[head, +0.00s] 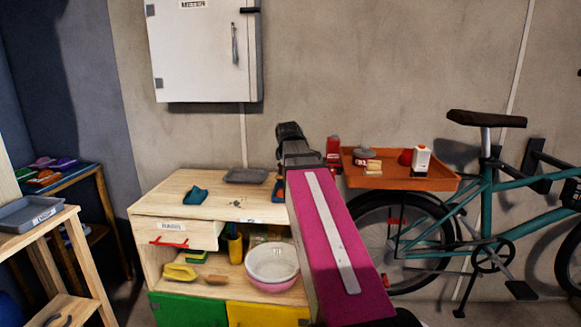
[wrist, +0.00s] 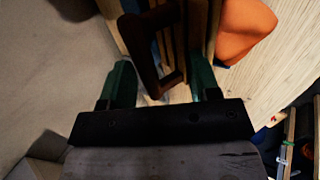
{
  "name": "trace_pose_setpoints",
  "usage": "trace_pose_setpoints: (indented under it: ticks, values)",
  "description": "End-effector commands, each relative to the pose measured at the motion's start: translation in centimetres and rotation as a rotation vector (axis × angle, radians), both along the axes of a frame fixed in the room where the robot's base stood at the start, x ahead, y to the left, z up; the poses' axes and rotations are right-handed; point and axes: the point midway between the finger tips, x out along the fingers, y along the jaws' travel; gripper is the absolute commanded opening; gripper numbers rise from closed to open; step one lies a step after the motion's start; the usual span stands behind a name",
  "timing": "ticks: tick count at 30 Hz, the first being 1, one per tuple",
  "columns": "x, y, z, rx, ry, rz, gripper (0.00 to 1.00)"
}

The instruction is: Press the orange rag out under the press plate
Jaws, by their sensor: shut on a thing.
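In the wrist view my gripper (wrist: 163,78) has its two green fingers on either side of a dark brown, loop-shaped handle (wrist: 174,80) and is shut on it. The handle seems to belong to the press, but the press plate cannot be made out. The orange rag (wrist: 243,32) lies to the right of the fingers, partly cut off by the top edge. I cannot tell whether it is under the plate. In the head view my magenta arm hides the gripper and most of the press area.
The wooden cabinet top (head: 165,203) holds a teal cloth (head: 195,195) and a grey tray (head: 247,175). A white bowl (head: 272,262) stands on the shelf below. An orange tray (head: 410,181) with several items sits by the teal bicycle (head: 480,196) at right. A white wall cabinet (head: 200,55) hangs above.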

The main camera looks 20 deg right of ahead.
Motion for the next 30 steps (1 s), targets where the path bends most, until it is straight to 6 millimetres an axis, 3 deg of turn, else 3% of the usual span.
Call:
trace_pose_setpoints:
  ticks: [1,8,9,17,30]
  values:
    - [-1.1,0.4,-1.3,0.02,0.049,-0.001,0.14]
    - [-1.1,0.4,-1.3,0.02,0.049,-0.002,0.13]
    - [-1.1,0.4,-1.3,0.02,0.049,-0.002,0.45]
    - [-0.8,0.3,-0.7,0.013,0.024,0.001,0.45]
    - [-3.1,1.3,0.5,0.013,0.02,0.0,0.47]
